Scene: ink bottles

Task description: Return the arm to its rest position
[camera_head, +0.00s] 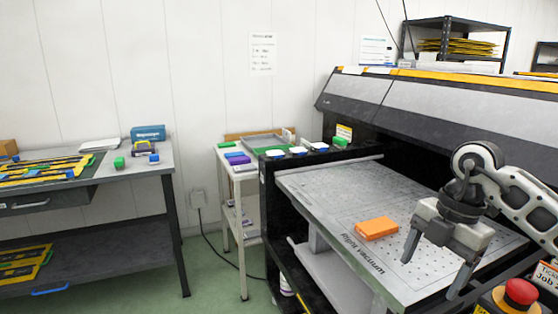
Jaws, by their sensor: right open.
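My right gripper (433,268) hangs over the right part of the perforated metal printer bed (330,190). Its two dark fingers point down and stand wide apart, with nothing between them. The right arm comes in from the right edge of the head view. An orange block (377,228) lies flat on the bed, to the left of the gripper and apart from it. My left gripper is not in view.
A large grey and black printer (430,100) rises behind the bed. A red emergency button (521,292) sits at the lower right. A small white side table (226,166) with coloured items and a grey workbench (110,170) stand to the left. Green floor lies between them.

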